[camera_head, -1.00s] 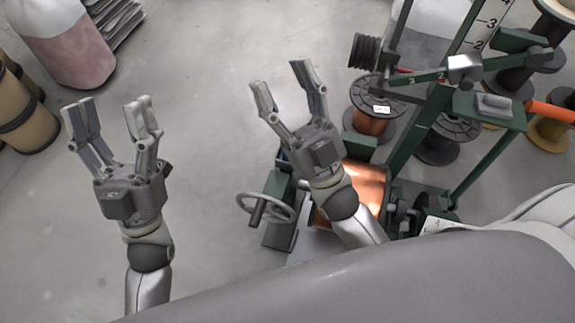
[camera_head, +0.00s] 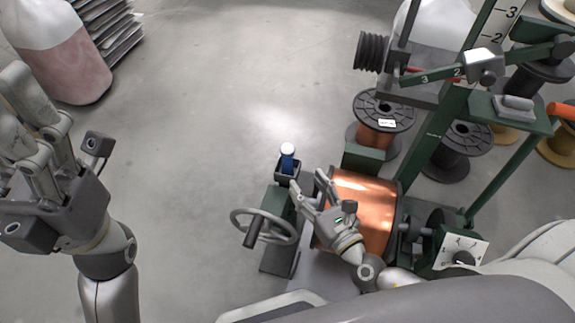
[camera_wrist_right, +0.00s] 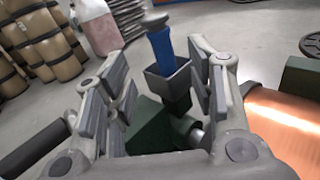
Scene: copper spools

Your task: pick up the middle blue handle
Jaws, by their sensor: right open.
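One blue handle (camera_head: 287,160) with a pale round cap stands upright in a dark square holder (camera_head: 278,171) on top of the green machine post (camera_head: 275,205). It also shows in the right wrist view (camera_wrist_right: 162,48), beyond the fingers and between them. My right gripper (camera_head: 308,182) is open and empty, just below and right of the handle in the head view, apart from it. In the right wrist view its fingers (camera_wrist_right: 155,85) frame the holder. My left gripper (camera_head: 70,130) is raised at the left edge, its fingers spread and empty, far from the handle.
A handwheel (camera_head: 264,228) sits left of the post. A copper spool (camera_head: 365,210) lies right of my right gripper. Green frame bars (camera_head: 440,135) and more spools (camera_head: 380,120) stand at the right. The floor left of the handle is clear.

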